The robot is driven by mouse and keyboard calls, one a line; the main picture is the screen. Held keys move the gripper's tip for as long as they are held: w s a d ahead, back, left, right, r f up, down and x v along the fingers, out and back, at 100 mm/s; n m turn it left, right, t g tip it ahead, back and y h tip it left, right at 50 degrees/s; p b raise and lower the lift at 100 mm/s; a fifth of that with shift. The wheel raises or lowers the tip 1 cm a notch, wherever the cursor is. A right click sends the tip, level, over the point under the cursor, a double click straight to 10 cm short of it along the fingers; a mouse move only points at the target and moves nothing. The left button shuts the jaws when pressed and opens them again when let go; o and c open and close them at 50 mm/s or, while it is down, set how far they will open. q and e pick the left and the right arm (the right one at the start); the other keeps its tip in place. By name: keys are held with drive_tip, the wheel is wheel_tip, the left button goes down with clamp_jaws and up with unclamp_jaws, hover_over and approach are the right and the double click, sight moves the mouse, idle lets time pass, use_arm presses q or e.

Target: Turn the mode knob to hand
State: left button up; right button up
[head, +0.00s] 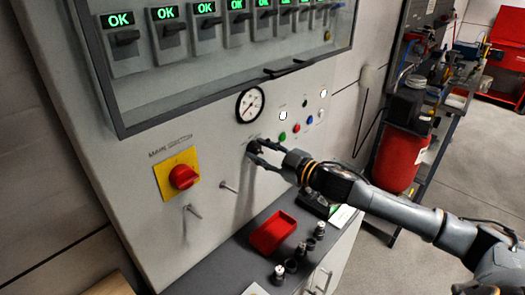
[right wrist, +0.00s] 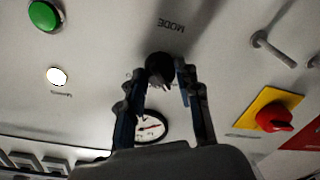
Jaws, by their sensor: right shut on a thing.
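The mode knob (right wrist: 159,68) is a small black knob on the grey panel, below the word MODE in the right wrist view. My right gripper (right wrist: 160,79) has one finger on each side of the knob and is shut on it. In the head view the right gripper (head: 257,152) reaches the panel from the right, under the gauge, and its fingers largely hide the knob. The position labels around the knob are too small or covered, so I cannot tell which way it points. My left gripper is not in view.
A round gauge (head: 250,104) sits just above the knob. A red main switch on a yellow plate (head: 177,173) and metal pegs (head: 228,187) are to the left. Small coloured buttons are to the right. A red tray (head: 273,232) lies on the ledge below.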

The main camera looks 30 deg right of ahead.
idle(0.5)
drive_tip(key=o, duration=1.2)
drive_tip(key=shift+c, duration=0.2)
drive_tip(key=shift+s+d+f, duration=0.1)
drive_tip(key=shift+s+d, duration=0.1)
drive_tip(key=shift+s, duration=0.35)
drive_tip(key=v, duration=1)
drive_tip(key=shift+s+r, duration=0.25)
drive_tip(key=shift+s, duration=0.1)
drive_tip(key=shift+d, duration=0.15)
